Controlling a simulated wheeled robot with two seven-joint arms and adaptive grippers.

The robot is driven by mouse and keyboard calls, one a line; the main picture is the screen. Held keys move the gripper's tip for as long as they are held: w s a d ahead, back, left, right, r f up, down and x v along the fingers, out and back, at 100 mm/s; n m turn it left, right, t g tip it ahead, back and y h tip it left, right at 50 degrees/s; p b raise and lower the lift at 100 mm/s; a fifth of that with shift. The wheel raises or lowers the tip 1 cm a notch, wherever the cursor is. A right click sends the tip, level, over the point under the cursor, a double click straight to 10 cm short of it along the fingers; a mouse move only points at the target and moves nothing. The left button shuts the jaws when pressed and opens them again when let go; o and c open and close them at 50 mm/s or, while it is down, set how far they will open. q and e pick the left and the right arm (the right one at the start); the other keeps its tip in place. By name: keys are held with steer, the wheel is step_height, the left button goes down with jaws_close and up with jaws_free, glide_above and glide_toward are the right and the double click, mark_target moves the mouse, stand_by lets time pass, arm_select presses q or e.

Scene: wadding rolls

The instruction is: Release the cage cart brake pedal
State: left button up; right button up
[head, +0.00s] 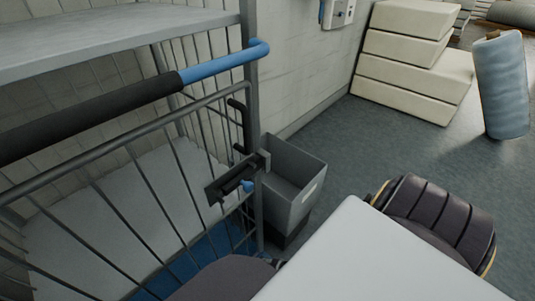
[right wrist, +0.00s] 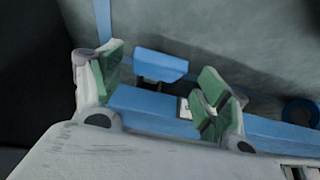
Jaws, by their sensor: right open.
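The cage cart (head: 190,150) stands at the left of the head view, with grey wire sides and a blue deck low down. In the right wrist view, a blue brake pedal (right wrist: 160,66) sticks out beside the cart's blue base frame (right wrist: 150,110). My right gripper (right wrist: 161,82) is open, with its green-padded fingers apart to the left and right of the pedal. I cannot tell whether either finger touches it. The pedal and my right gripper do not show in the head view. My left gripper is in neither view.
A black and blue handle bar (head: 150,95) crosses the cart, with a dark latch (head: 228,184) below it. A grey open bin (head: 290,180) stands by the cart. Cream blocks (head: 410,70) and a blue roll (head: 502,85) stand farther back. Floor between is clear.

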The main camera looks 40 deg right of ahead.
steer(key=shift+v, duration=0.8)
steer(key=v, duration=0.9)
steer(key=shift+d, duration=0.15)
stand_by(0.3)
steer(key=shift+w, duration=0.1)
stand_by(0.4)
